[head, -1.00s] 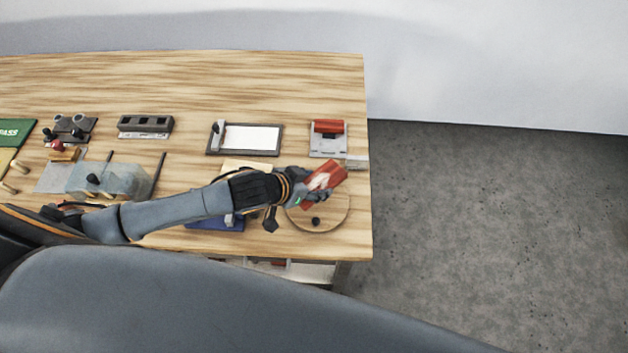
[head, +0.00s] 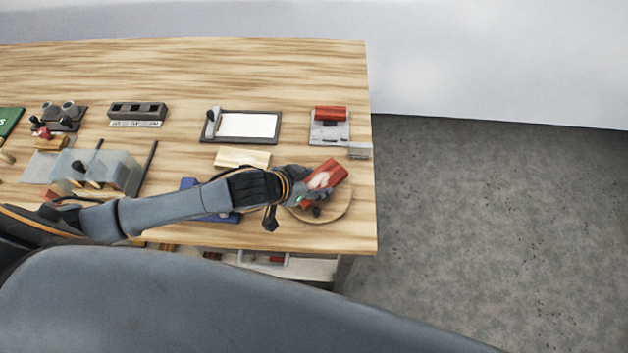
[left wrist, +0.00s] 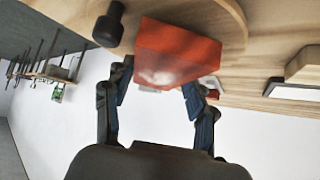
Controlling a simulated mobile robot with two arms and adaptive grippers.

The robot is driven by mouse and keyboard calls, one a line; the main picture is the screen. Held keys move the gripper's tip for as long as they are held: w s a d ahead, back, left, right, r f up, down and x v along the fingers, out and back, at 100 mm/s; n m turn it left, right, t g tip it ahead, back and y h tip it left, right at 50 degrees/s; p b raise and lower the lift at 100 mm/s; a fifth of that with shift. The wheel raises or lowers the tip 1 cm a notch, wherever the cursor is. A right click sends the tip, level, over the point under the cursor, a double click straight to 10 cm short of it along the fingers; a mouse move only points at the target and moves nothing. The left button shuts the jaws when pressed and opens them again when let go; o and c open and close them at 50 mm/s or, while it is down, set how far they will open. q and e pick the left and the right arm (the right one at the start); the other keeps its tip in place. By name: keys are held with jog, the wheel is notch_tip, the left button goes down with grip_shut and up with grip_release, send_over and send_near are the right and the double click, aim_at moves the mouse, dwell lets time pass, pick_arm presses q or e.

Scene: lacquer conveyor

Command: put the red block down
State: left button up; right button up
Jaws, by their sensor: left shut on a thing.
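The red block (head: 325,174) is held in my left gripper (head: 312,190), over a round wooden disc (head: 338,208) near the table's right edge. In the left wrist view the block (left wrist: 176,50) sits between the two fingers of my left gripper (left wrist: 160,90), and the disc (left wrist: 228,14) shows behind it. A small dark knob (head: 317,211) shows on the disc beside the gripper. I cannot tell whether the block touches the disc. My right gripper is not in view.
A grey holder with a red piece (head: 330,113) stands behind the disc. A framed white sheet (head: 247,125), a pale wood block (head: 242,158) and a blue item (head: 190,184) lie to the left. The table (head: 250,70) is clear along its back.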

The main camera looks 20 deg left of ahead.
pick_arm(q)
jog(key=shift+f, duration=0.6)
jog(key=o, duration=1.4)
jog(key=shift+v, duration=6)
